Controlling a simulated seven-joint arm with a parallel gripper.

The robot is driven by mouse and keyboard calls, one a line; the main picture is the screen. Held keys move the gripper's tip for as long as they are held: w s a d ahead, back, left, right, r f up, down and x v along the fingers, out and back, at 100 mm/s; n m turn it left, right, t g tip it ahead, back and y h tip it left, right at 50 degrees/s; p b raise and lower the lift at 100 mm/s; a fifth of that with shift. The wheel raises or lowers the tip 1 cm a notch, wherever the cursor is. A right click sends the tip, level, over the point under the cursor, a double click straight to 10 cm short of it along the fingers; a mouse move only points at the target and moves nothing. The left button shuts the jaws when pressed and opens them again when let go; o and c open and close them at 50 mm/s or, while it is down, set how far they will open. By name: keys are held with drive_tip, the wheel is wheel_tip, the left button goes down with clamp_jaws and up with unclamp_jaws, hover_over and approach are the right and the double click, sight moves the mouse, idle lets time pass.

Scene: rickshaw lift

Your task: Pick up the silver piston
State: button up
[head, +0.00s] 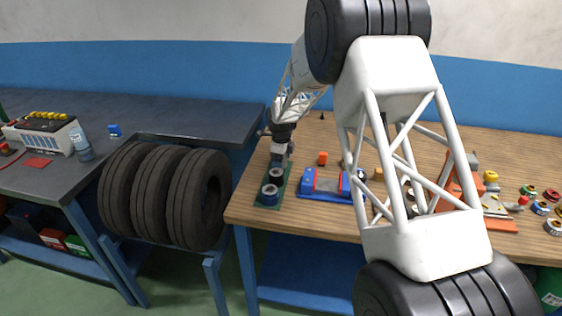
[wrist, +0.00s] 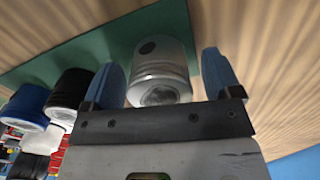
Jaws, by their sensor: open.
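The silver piston (wrist: 160,62) stands on a green mat (wrist: 75,50) in the wrist view. It is a shiny grey cylinder with a round dark spot on its side. My gripper (wrist: 164,66) is open, with one blue finger on each side of the piston. A gap shows between the piston and the right finger; the left finger is closer to it, and I cannot tell whether it touches. In the head view my gripper (head: 280,158) is low over the back end of the green mat (head: 286,190), and hides most of the piston.
A black roll (wrist: 70,88) and a blue roll (wrist: 27,103) stand on the same mat beside the piston. A blue and red tray (head: 330,186) lies right of the mat on the wooden table (head: 240,210). Tyres (head: 195,200) stand left of the table.

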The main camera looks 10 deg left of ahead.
idle(0.5)
drive_tip(key=c, duration=1.1)
drive_tip(key=shift+o, duration=0.2)
drive_tip(key=shift+r, duration=5.05)
drive_tip(key=shift+d, duration=0.1)
drive_tip(key=s+d, duration=0.5)
drive_tip(key=d, duration=0.4)
drive_tip(key=s+d, duration=0.6)
drive_tip(key=d, duration=0.3)
